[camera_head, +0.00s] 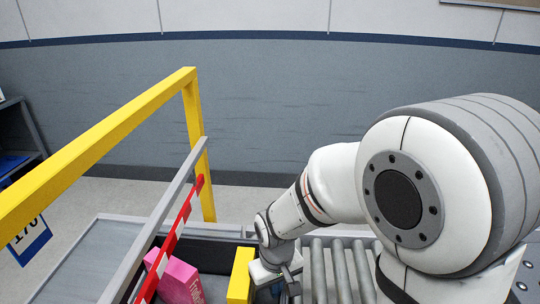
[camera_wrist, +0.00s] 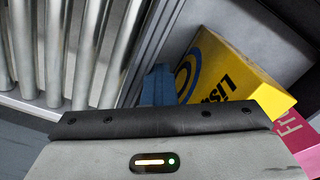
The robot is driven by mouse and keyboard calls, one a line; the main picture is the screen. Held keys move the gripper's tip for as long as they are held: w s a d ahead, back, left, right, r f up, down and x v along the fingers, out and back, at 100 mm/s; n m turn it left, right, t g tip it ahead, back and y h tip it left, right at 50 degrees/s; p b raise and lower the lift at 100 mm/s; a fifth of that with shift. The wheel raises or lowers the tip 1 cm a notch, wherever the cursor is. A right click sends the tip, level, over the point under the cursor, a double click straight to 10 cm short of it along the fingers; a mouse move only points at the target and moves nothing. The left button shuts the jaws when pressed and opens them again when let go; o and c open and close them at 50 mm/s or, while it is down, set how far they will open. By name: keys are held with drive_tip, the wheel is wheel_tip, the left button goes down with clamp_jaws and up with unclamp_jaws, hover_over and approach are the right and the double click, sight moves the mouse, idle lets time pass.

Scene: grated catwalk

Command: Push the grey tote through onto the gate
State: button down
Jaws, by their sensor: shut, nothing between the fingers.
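The grey tote (camera_head: 216,252) appears as a dark grey walled space low in the head view, holding a pink box (camera_head: 181,283) and a yellow box (camera_head: 240,276). Its near side is out of frame. The wrist view shows the lettered yellow box (camera_wrist: 228,75) and part of the pink box (camera_wrist: 297,130). The gate seems to be the red and white striped bar (camera_head: 178,232) in front of the tote. My gripper (camera_head: 290,284) is low, just right of the yellow box. Its blue fingertips (camera_wrist: 157,84) are together and empty; whether they touch the tote is unclear.
Metal rollers (camera_head: 341,268) lie right of my gripper and also fill the left of the wrist view (camera_wrist: 75,45). A yellow rail frame (camera_head: 110,140) stands at left, above a grey deck (camera_head: 75,265). A dark shelf (camera_head: 18,140) stands at far left.

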drive_tip(key=s+d+f, duration=0.1)
drive_tip(key=d, duration=1.8)
drive_tip(key=shift+s+d+f, duration=0.25)
drive_tip(key=shift+f, duration=0.05)
idle(1.2)
wheel_tip(320, 180, up, 9)
drive_tip(key=p, duration=0.7)
drive_tip(key=shift+f, duration=0.2)
idle(0.5)
